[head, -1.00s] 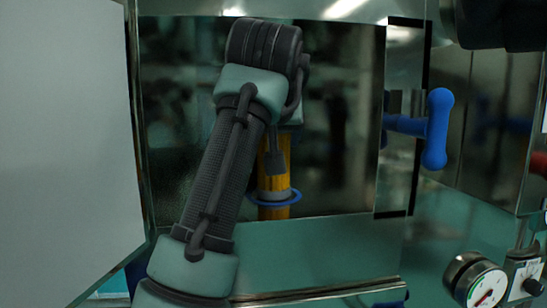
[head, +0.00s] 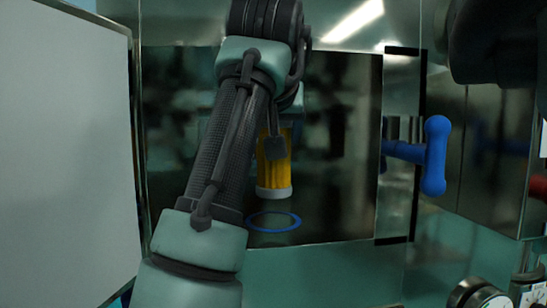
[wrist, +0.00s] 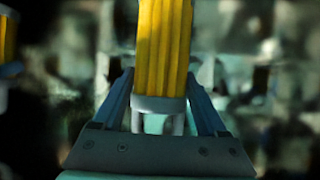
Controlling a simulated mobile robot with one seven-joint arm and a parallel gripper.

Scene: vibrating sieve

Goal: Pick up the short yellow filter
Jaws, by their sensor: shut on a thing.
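The yellow filter (head: 273,165) hangs upright above the blue ring (head: 274,220) in the head view, with a clear gap between its pale lower cap and the ring. In the wrist view the ribbed yellow filter (wrist: 164,45) runs up out of the picture from its pale near cap. My gripper (wrist: 159,82) is shut on the filter near that cap, one blue finger on each side. In the head view my arm hides most of the gripper and part of the filter's upper end.
A dark, shiny recessed panel (head: 335,150) lies behind the filter. A blue handle (head: 435,155) sticks out to the right. A pale flat panel (head: 70,150) stands at the left. Another yellow shape (wrist: 8,38) shows at the wrist view's left edge, perhaps a reflection.

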